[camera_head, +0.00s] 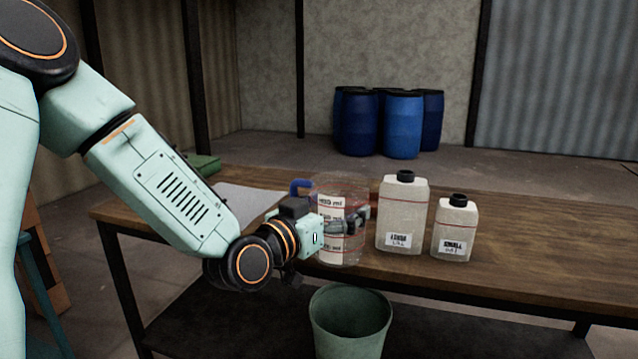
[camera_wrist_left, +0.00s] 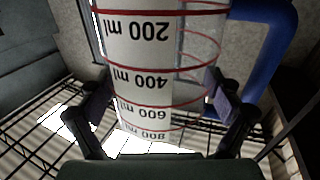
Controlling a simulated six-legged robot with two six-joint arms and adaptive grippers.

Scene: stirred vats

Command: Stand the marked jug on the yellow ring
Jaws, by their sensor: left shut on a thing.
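The marked jug (camera_head: 331,203) is clear, with red lines, a white ml scale and a blue handle at its upper left. It stands roughly upright at the table's front part; I cannot tell whether its base touches the top. My left gripper (camera_head: 350,224) is shut on the jug's side at mid height. In the left wrist view the jug (camera_wrist_left: 150,62) fills the middle between the two fingers of the gripper (camera_wrist_left: 160,100), with the blue handle at right. The yellow ring is not visible in either view. My right gripper is not in view.
A larger white bottle (camera_head: 402,218) and a smaller one (camera_head: 455,230), both black-capped, stand right of the jug on the wooden table (camera_head: 550,250). A green bucket (camera_head: 350,325) is below the front edge. A pale sheet (camera_head: 250,202) lies left. Blue barrels (camera_head: 403,125) stand behind.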

